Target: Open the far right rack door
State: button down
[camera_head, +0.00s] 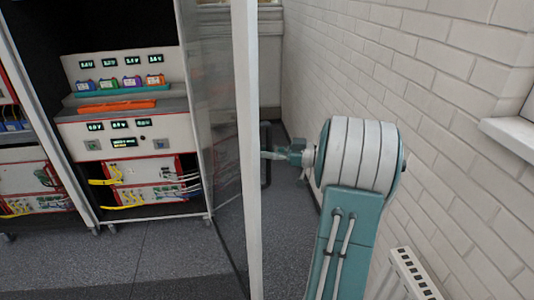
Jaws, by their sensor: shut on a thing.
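The far right rack (182,120) stands at left centre with its shelves exposed. Its door stands swung out from the rack's right side, with a pale vertical frame edge (248,150) toward me and a see-through panel (218,110) behind it. My gripper (268,155) reaches in from the right and is shut at the outer side of the door's frame, about mid-height. The exact part of the door between the fingers is too small to tell. My white and teal arm links fill the lower right.
A second rack (30,170) stands at the left edge. A white brick wall (420,90) runs close along my arm's right, with a sill (512,135) and a radiator (410,275). Grey floor (170,260) is clear before the rack.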

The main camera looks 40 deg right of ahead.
jog(key=c, duration=0.6)
grip_release()
jog(key=v, duration=1.2)
jog(key=shift+d+f, duration=0.1)
jog(key=shift+d, duration=0.05)
